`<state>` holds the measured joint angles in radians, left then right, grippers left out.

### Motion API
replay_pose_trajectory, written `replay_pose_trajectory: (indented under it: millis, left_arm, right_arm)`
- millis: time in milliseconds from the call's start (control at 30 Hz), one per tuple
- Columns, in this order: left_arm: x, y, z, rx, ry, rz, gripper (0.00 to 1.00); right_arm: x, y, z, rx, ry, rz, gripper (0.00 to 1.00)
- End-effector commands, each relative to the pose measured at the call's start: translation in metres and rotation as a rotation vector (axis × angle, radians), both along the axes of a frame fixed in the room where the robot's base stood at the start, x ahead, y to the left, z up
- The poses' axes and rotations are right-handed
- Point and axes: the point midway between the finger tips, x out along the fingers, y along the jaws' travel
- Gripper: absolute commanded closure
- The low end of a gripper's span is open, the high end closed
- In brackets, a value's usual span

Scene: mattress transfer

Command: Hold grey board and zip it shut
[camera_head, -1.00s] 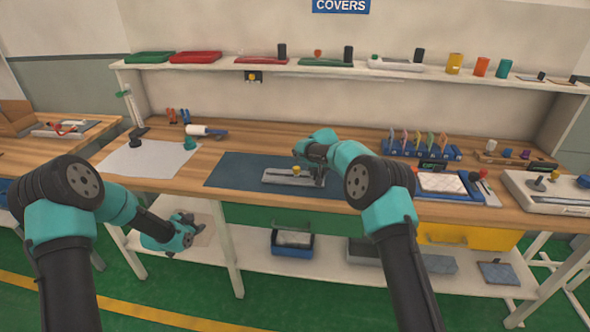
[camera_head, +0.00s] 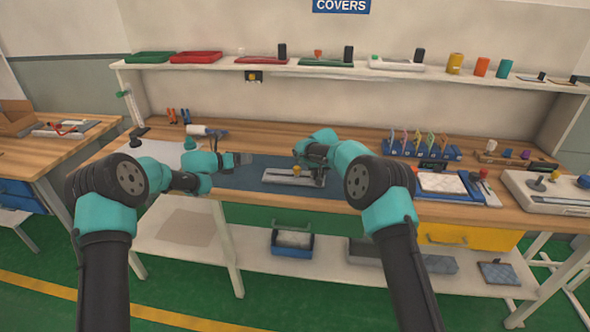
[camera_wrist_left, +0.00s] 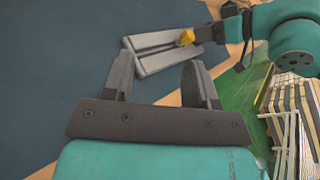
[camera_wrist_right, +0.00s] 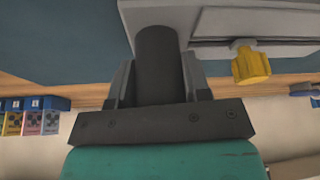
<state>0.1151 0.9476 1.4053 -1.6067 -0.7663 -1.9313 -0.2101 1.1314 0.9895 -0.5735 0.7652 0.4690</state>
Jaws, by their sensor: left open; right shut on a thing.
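My right gripper (camera_head: 318,178) is at the board's right end, shut on a dark upright cylinder (camera_wrist_right: 157,55) beside the tab. How the cylinder joins the board is hidden. My left gripper (camera_head: 247,158) is open and empty, left of the board and above the mat. In the left wrist view the board (camera_wrist_left: 155,60) is ahead, beyond its fingertips.
A white sheet (camera_head: 145,158) lies to the left on the bench. A blue rack (camera_head: 422,152) and a blue tray holding a pale pad (camera_head: 442,183) stand to the right. The bench's front edge runs just below the mat.

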Motion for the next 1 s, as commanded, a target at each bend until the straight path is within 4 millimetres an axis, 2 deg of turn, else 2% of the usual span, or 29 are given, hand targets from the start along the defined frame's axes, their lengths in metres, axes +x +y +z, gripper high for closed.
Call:
replay_pose_trajectory:
  millis: [33,100,200,300,400,767,1000]
  left_arm:
    - [-0.003,-0.023,-0.004,0.066,-0.059,-0.072,0.47]
    - [-0.007,-0.048,-0.008,0.153,-0.143,-0.163,0.47]
    - [-0.014,-0.074,-0.014,0.245,-0.238,-0.266,0.47]
    - [-0.018,-0.089,-0.018,0.298,-0.299,-0.328,0.47]
    - [-0.019,-0.095,-0.019,0.32,-0.324,-0.355,0.47]
    - [-0.019,-0.096,-0.02,0.32,-0.324,-0.356,0.47]
    - [-0.012,-0.112,-0.027,0.319,-0.325,-0.357,0.47]
  right_arm:
    - [0.0,0.0,0.001,0.0,-0.002,0.0,0.92]
    - [0.0,0.0,0.001,0.0,-0.002,0.0,0.92]
    - [0.0,0.0,0.001,0.0,-0.002,0.0,0.92]
    - [0.0,0.0,0.001,0.0,-0.002,0.0,0.92]
    - [0.0,0.0,0.001,0.0,-0.002,0.0,0.92]
    - [0.0,0.0,0.001,0.0,-0.002,0.0,0.92]
    - [0.0,0.0,0.001,0.0,-0.002,0.0,0.92]
